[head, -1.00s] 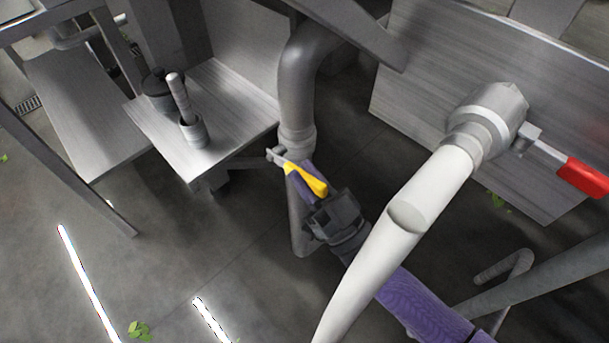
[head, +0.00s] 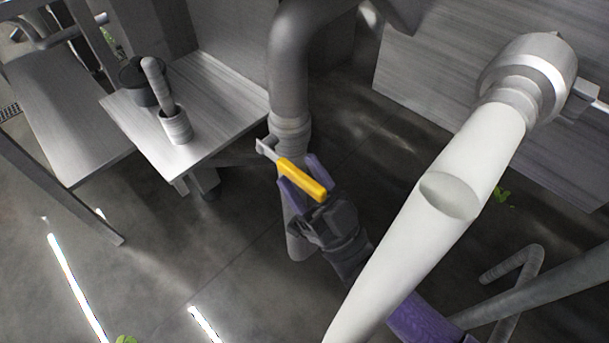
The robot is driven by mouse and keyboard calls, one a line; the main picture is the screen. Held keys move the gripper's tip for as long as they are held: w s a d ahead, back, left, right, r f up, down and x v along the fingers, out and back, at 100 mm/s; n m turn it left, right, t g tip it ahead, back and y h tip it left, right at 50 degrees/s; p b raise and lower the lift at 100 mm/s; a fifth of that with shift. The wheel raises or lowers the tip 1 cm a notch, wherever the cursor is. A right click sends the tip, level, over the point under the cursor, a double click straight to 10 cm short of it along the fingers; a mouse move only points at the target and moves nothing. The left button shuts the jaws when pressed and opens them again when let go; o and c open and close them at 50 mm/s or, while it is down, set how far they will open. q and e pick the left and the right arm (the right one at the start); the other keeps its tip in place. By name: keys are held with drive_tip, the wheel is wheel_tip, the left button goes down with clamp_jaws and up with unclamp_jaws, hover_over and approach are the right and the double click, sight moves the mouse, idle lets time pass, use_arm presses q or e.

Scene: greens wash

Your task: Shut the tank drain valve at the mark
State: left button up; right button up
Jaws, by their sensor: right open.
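A yellow lever handle (head: 305,181) sits on a metal stem beside the grey drain pipe (head: 290,75), and it points down to the right. My right gripper (head: 301,177) is open, with one purple finger on each side of the yellow handle. I cannot tell whether either finger touches it. A white pipe (head: 455,190) slopes across the right side from a metal valve body (head: 530,75). That valve's lever runs out of view at the right edge. No mark can be made out. My left gripper is not in view.
A metal shelf (head: 225,90) at the left holds a dark pot (head: 136,84) and a grey cup (head: 176,127) with a handle-like rod in it. The white pipe passes in front of my right arm. The floor at lower left is mostly clear.

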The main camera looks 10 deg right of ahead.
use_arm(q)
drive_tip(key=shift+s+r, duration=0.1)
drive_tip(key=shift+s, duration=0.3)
use_arm(e)
drive_tip(key=v, duration=1)
